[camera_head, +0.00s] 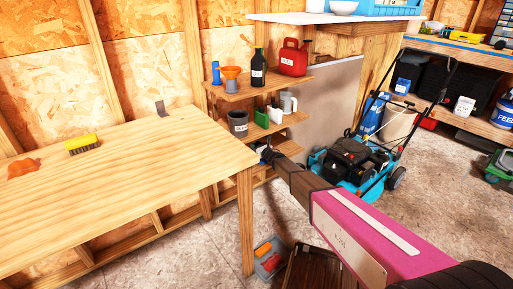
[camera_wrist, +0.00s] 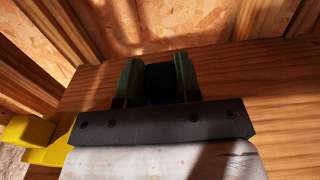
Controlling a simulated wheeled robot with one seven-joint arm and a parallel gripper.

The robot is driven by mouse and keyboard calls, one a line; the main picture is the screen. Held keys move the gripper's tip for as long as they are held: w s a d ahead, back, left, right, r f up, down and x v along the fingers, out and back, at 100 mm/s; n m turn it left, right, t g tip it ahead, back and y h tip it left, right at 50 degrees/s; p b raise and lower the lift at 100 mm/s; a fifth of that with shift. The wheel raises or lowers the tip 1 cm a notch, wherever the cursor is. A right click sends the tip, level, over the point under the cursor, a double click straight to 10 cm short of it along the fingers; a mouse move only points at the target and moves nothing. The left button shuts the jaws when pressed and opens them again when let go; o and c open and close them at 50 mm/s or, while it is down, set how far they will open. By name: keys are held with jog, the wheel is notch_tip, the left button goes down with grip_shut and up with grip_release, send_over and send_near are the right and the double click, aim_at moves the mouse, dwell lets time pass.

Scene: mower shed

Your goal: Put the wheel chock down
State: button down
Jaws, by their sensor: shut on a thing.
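My gripper (camera_wrist: 158,84) is shut on a dark, nearly black block, which I take to be the wheel chock (camera_wrist: 160,88). The block shows between the two green fingers in the wrist view, over or on a wooden board (camera_wrist: 240,75). I cannot tell whether it touches the board. In the head view my gripper (camera_head: 267,152) is small, at the lower part of the wooden shelf unit (camera_head: 285,122), just beyond the workbench corner. The chock is too small and too dark to make out there.
The wooden workbench (camera_head: 130,165) fills the left, with a yellow brush (camera_head: 83,144) on it. The shelves hold a red can (camera_head: 293,58), a black bottle (camera_head: 258,68) and a grey pot (camera_head: 238,124). A blue mower (camera_head: 352,165) stands right. A yellow thing (camera_wrist: 28,131) lies left of my gripper.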

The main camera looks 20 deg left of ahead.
jog(key=shift+d+f, duration=0.1)
jog(key=shift+f, duration=0.2)
jog(key=c, duration=0.8)
grip_release()
jog(key=shift+s, duration=0.1)
